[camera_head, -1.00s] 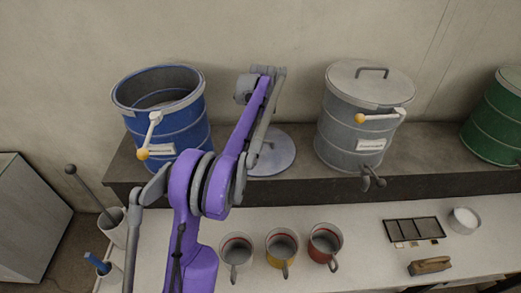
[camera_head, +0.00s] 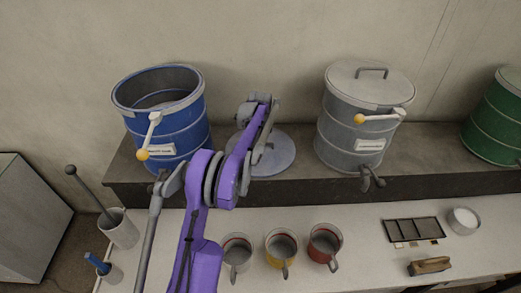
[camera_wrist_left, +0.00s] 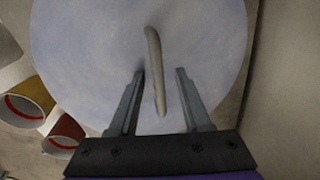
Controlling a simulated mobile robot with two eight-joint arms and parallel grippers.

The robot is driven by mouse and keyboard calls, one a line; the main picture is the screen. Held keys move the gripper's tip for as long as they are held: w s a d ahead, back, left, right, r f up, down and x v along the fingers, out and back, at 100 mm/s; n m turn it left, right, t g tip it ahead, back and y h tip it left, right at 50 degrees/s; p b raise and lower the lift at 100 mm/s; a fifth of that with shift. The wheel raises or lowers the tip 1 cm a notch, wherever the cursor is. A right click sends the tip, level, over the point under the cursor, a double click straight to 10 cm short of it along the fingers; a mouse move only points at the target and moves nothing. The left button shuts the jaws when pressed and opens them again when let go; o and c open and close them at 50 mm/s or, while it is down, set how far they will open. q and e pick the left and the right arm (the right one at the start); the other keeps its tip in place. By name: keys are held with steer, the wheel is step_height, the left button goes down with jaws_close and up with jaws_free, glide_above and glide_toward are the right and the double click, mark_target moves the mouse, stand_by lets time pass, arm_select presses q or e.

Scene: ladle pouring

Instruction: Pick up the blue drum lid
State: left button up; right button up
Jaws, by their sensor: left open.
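The blue drum lid (camera_head: 279,155) lies flat on the dark shelf, right of the open blue drum (camera_head: 183,125). My left arm hides part of it in the head view. In the left wrist view the lid (camera_wrist_left: 80,50) is a large pale blue disc with a grey bar handle (camera_wrist_left: 154,55). My left gripper (camera_wrist_left: 160,73) is open, and the handle shows between its two fingers. I cannot tell how far the fingertips are from the lid. My right gripper is not in view.
A grey lidded drum (camera_head: 345,125) stands right of the lid, with a green drum (camera_head: 498,120) farther right. The wall (camera_head: 290,40) is close behind. Several mugs (camera_head: 282,243), a sectioned tray (camera_head: 413,229) and a brush (camera_head: 430,266) are on the lower white counter.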

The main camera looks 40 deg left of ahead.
arm_select(q)
jaws_close()
stand_by(1.4)
